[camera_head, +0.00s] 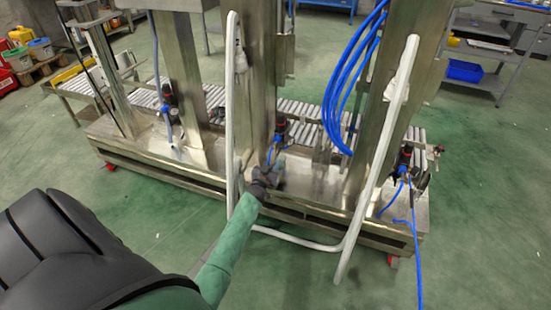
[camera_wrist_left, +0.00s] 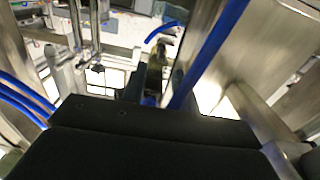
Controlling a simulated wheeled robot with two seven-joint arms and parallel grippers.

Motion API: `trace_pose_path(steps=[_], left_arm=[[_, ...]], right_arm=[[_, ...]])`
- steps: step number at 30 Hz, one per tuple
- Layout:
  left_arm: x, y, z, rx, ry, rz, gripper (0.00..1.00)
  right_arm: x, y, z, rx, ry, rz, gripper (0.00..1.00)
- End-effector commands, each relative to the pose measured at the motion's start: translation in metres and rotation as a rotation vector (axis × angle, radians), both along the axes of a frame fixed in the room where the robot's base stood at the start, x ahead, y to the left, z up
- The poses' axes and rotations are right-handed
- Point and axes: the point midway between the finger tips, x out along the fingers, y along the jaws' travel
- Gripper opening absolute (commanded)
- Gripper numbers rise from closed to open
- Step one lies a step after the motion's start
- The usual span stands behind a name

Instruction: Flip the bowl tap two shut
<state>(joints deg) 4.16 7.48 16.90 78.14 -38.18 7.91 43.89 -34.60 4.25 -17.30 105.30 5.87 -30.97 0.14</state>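My left gripper (camera_head: 275,160) is at the middle steel column of the machine, just below a black fitting (camera_head: 280,127) with a blue hose. Its fingers look apart. In the left wrist view the gripper (camera_wrist_left: 155,88) has a finger on each side of a small dark part (camera_wrist_left: 157,68), beside a blue hose (camera_wrist_left: 207,52). I cannot tell whether the fingers touch that part. No label shows, so I cannot tell which fitting is bowl tap two, and its handle position is too small to read. My right gripper is not in view.
Similar black fittings stand at the left column (camera_head: 169,95) and at the right (camera_head: 405,158). A pale bent tube frame (camera_head: 231,110) rises close to my left forearm. Blue hoses (camera_head: 345,85) hang at the right column. The green floor (camera_head: 480,200) is clear at the right.

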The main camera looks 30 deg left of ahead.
Motion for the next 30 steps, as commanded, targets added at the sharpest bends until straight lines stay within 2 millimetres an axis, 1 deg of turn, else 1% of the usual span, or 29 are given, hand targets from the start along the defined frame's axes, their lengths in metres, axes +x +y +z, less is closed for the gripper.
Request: trace_pose_path(steps=[1, 3, 9, 26, 30], left_arm=[[-0.007, -0.002, 0.0, 0.001, 0.0, 0.0, 0.3], [-0.014, -0.003, 0.0, 0.001, 0.001, 0.0, 0.3], [-0.026, -0.006, 0.0, 0.0, 0.0, 0.0, 0.3], [-0.027, -0.006, 0.0, 0.001, 0.0, 0.0, 0.3], [-0.027, -0.006, 0.0, 0.038, 0.01, 0.002, 0.3]], right_arm=[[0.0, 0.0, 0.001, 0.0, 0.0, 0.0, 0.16], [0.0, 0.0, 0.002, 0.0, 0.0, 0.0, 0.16], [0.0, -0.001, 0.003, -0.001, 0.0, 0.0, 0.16], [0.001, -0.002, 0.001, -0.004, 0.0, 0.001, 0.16], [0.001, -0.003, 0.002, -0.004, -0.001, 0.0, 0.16]])
